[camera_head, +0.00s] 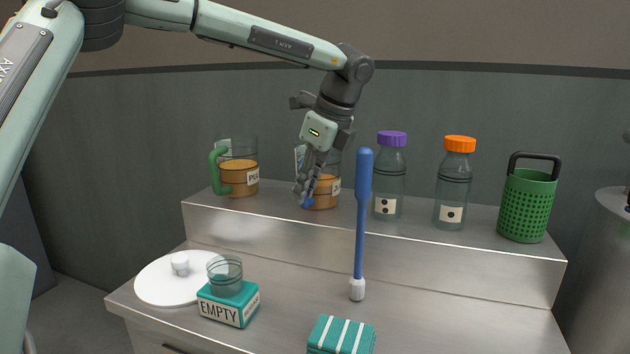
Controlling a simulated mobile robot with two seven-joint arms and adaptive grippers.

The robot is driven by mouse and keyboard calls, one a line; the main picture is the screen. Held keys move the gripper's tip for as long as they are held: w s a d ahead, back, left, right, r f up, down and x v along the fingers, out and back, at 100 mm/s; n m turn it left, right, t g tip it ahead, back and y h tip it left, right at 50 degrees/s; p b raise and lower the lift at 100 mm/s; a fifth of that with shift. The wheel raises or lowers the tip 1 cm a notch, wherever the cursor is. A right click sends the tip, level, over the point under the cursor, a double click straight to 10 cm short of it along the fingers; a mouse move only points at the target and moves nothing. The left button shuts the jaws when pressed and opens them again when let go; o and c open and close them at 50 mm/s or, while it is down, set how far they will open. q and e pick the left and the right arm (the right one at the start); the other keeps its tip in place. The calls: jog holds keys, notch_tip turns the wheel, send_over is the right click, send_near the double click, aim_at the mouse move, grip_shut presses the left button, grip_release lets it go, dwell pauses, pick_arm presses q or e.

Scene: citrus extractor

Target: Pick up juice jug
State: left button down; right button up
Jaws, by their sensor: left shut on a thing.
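Two clear jugs with orange juice stand on the raised metal shelf. The left jug (238,176) has a green handle and a label partly readable as "PU". The second jug (325,190) stands to its right, partly hidden behind my left gripper. My left gripper (306,192) reaches down from above and is shut on this second jug at its handle side, where a bit of blue shows below the fingers. The jug looks upright and at shelf level; whether it touches the shelf is hard to tell. My right gripper is not in view.
A purple-capped bottle (388,178), an orange-capped bottle (453,186) and a green basket (527,205) stand right along the shelf (480,240). A tall blue brush (361,215) stands in front. A white plate (160,287), teal "EMPTY" box (228,306) and striped cloth (340,338) lie lower.

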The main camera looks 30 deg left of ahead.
aim_at(302, 164)
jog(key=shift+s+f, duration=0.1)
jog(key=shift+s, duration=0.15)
pick_arm(q)
jog(key=shift+r, duration=0.1)
jog(key=shift+w+r, duration=0.1)
jog(key=shift+r, duration=0.45)
jog(key=r, duration=0.1)
jog(key=s+r+b, duration=0.1)
jog(key=r, duration=0.1)
jog(key=shift+r, duration=0.25)
jog(key=s+r+b, duration=0.1)
jog(key=s+r, duration=0.5)
jog(key=s, duration=0.4)
jog(key=shift+s+d+r+b, duration=0.15)
jog(key=shift+s+d+b, duration=0.15)
jog(key=shift+s+b, duration=0.1)
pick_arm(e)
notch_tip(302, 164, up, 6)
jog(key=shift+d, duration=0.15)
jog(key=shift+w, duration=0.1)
